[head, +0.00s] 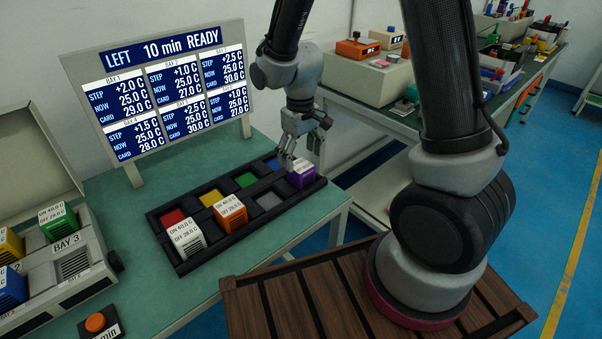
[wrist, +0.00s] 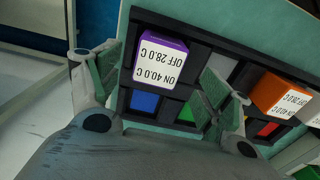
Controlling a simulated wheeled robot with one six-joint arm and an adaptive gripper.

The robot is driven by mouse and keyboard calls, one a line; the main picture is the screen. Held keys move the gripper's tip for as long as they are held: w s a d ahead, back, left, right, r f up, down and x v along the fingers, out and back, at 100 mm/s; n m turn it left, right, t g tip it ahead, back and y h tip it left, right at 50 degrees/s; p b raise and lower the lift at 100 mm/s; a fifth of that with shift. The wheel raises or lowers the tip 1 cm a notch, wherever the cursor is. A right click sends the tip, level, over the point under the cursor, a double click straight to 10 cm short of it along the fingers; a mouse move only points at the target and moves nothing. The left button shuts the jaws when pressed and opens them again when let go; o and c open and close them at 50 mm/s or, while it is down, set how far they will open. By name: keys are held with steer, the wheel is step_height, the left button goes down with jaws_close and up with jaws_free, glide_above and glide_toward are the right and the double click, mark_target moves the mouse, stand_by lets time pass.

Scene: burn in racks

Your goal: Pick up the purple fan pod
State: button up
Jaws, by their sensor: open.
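The purple fan pod (head: 301,177) stands in the black rack (head: 230,246), in the slot at its right end in the head view. It has a white label on top reading ON 40.0 C, OFF 28.0 C. In the wrist view the purple fan pod (wrist: 162,62) lies between the two spread fingers. My gripper (head: 300,150) is above and close to the pod, its fingers pointing down. In the wrist view my gripper (wrist: 158,88) is open and empty; I cannot tell whether a finger touches the pod.
A white pod (head: 187,238) and an orange pod (head: 231,211) stand in the same rack, left of the purple one. Coloured slots lie behind. A display board (head: 165,95) stands at the back, and a bay unit (head: 70,262) with pods at the left. An orange button (head: 96,323) is in front.

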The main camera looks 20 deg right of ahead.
mark_target(301, 165)
step_height(301, 165, down, 4)
steer(key=shift+d+f, duration=0.1)
steer(key=shift+f, duration=0.05)
steer(key=c, duration=1.2)
steer(key=shift+c, duration=0.2)
